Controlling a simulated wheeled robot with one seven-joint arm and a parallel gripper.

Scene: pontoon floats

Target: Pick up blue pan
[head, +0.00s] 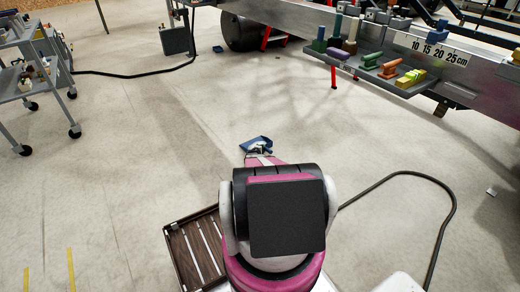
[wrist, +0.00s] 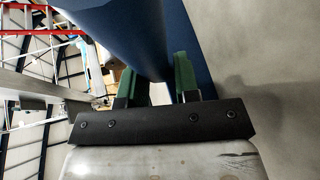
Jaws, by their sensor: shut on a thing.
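The blue pan (head: 256,144), a dustpan-like shape, shows just beyond the end of my arm in the head view. In the wrist view the blue pan (wrist: 120,32) fills the upper middle, very close to the camera. My gripper (wrist: 158,85) has green fingertips on either side of a narrow part of the pan, and it is shut on it. My gripper (head: 258,154) is small and partly hidden by my arm in the head view. The exact grip point is hard to make out.
A slatted brown tray (head: 196,250) lies beside my base. A grey cart (head: 38,75) stands at the left. A metal beam with a shelf (head: 375,72) of coloured tools is at the upper right. A black hose (head: 440,205) curves at the right. The floor around the pan is clear.

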